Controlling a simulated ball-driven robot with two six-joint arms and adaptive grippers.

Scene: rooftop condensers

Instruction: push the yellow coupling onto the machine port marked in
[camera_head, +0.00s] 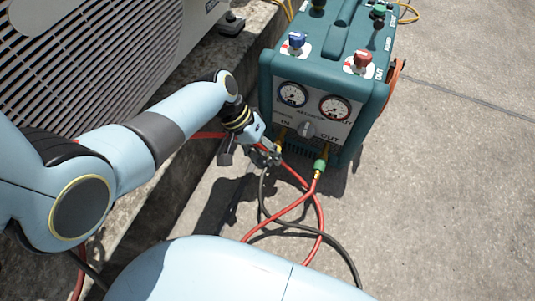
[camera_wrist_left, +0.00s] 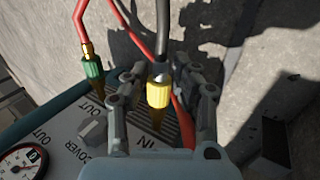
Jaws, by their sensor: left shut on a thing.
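The yellow coupling (camera_wrist_left: 159,92), on the end of a black hose (camera_wrist_left: 163,35), sits between the fingers of my left gripper (camera_wrist_left: 162,76), which is shut on it. In the head view my left gripper (camera_head: 271,154) is at the lower front of the teal machine (camera_head: 350,125), by the IN label. In the wrist view a brass port (camera_wrist_left: 157,118) shows directly under the coupling, in line with it, beside the IN lettering. I cannot tell whether the coupling is seated on it. In the head view the gripper mostly hides the coupling. My right gripper is not in view.
A green coupling (camera_head: 320,168) with a red hose (camera_head: 313,190) is on the OUT port, close to the right. Red and black hoses cross on the concrete below. A condenser grille (camera_head: 90,60) stands at left on a ledge. Open concrete (camera_head: 460,200) lies to the right.

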